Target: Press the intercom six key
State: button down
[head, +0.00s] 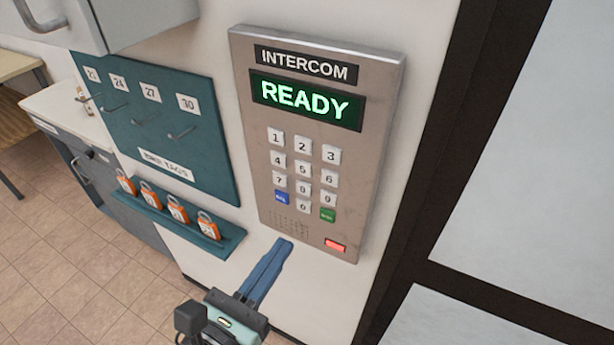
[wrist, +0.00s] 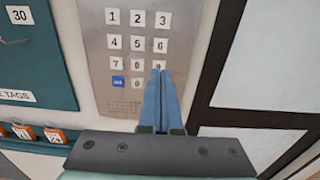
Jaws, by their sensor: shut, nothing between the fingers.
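The intercom panel (head: 240,150) is a grey metal box on the wall, with a green "READY" display (head: 308,99). Its white number keys stand in rows above a blue key (head: 281,197) and a green key (head: 328,214). The six key (head: 330,174) is at the right of the second row; it also shows in the wrist view (wrist: 161,45). My gripper (head: 285,243) is shut and empty, with blue fingers pointing up toward the panel, below the keypad in the head view. In the wrist view the fingertips (wrist: 160,72) cover the lower right keys, below the six key. I see no clear contact.
A teal board (head: 185,155) with numbered hooks hangs left of the panel, above a teal shelf (head: 165,218) with several orange tags. A red button (head: 335,245) is at the panel's bottom right. A dark-framed glass door (head: 530,150) stands to the right.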

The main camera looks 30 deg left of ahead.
jog(key=shift+d, duration=0.1)
jog(key=p, duration=0.4)
send_near(330, 180)
jog(key=w, duration=0.7)
